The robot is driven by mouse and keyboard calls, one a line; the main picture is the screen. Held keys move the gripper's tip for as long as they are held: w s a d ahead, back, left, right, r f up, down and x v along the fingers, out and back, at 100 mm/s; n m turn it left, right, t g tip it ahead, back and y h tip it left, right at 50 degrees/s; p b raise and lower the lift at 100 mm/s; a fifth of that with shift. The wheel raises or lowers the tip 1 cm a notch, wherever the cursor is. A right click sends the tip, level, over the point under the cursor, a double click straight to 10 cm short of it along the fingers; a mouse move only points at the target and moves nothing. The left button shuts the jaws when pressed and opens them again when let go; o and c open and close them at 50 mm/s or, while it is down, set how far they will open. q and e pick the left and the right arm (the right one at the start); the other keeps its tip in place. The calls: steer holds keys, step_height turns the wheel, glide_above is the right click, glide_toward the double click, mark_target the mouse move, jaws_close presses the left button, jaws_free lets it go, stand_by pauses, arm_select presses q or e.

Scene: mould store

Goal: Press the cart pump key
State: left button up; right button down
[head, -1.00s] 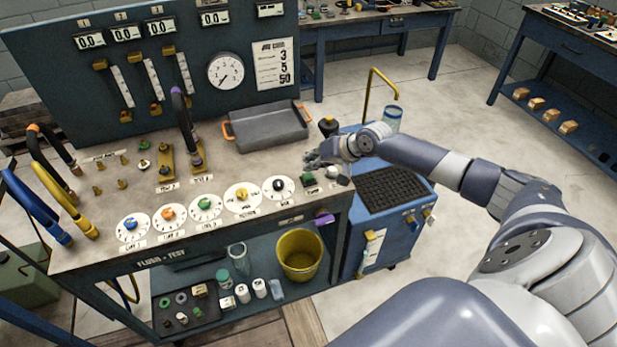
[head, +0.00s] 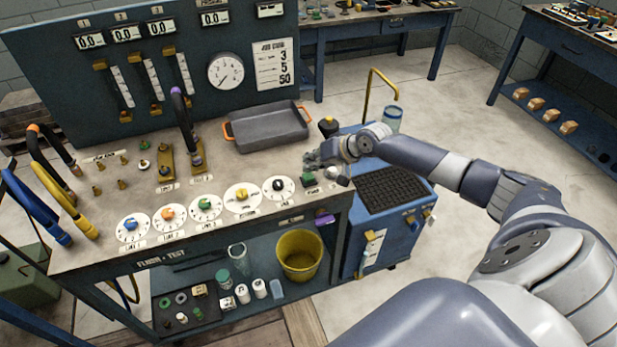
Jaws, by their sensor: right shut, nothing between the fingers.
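At the right end of the bench top sit a green key (head: 308,179), a white key (head: 331,173) and a dark block (head: 343,181). Their labels are too small to read, so I cannot tell which is the cart pump key. My right gripper (head: 312,160) is shut and empty, just behind and above the green key. I cannot tell whether it touches anything. The blue cart (head: 380,238) stands against the bench's right end, with a black grate on top. My left gripper is not in view.
A grey tray (head: 268,129) with orange handles lies behind my right gripper. A black-topped knob (head: 328,127) stands close behind my wrist. Labelled dials, including a black-knobbed one (head: 279,188), line the bench front.

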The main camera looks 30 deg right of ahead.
mark_target(311, 174)
steer(key=shift+f, duration=0.4)
steer(key=shift+f+b, duration=0.3)
steer(key=shift+f, duration=0.15)
stand_by(0.5)
steer(key=shift+r+p, duration=0.95)
step_height(311, 174, up, 6)
steer(key=p, duration=0.5)
steer(key=shift+p, duration=0.4)
